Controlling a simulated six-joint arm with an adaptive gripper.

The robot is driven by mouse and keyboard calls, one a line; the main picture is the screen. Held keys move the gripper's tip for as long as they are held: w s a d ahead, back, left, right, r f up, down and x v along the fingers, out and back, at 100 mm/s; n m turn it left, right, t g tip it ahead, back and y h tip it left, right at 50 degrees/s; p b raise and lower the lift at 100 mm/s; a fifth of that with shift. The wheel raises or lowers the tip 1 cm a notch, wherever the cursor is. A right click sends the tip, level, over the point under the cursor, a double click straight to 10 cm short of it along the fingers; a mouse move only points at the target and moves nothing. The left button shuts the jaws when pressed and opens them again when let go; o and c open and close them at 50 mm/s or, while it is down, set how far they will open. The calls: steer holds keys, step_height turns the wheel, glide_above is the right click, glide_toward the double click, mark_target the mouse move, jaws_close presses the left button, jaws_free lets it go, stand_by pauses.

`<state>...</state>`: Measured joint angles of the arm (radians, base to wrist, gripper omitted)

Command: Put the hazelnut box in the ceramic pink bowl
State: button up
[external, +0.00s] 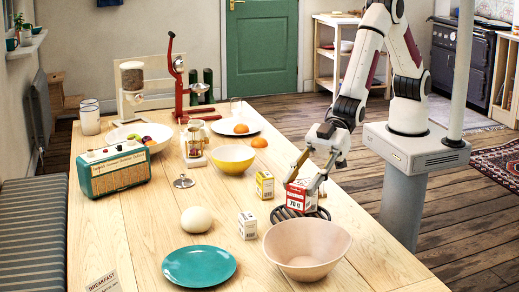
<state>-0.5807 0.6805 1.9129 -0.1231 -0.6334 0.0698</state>
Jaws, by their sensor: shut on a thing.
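The ceramic pink bowl (311,272) stands empty near the front right of the table. My gripper (306,186) is shut on a small red-and-white box (301,198), with fingers on its left and right sides. The box is behind the bowl, at or just above a black coiled trivet (280,214); I cannot tell if it touches. Its print is too small to read as hazelnut. A yellow-and-white box (264,185) and a white box (247,225) stand to its left.
A teal plate (199,266) and an egg-like object (197,219) lie left of the bowl. A yellow bowl (233,162), an orange (259,142), a glass-and-brass vessel (194,146) and a green radio (114,169) stand farther back. The table's right edge is near the bowl.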

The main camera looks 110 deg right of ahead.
steer(key=s+a+n+g+y, duration=0.1)
steer(key=s+a, duration=0.2)
steer(key=a, duration=0.2)
steer(key=shift+a+r, duration=0.15)
step_height(320, 180, down, 6)
stand_by(0.7)
steer(key=shift+f, duration=0.25)
steer(key=shift+f, duration=1.75)
steer(key=shift+f, duration=0.6)
steer(key=o, duration=1.1)
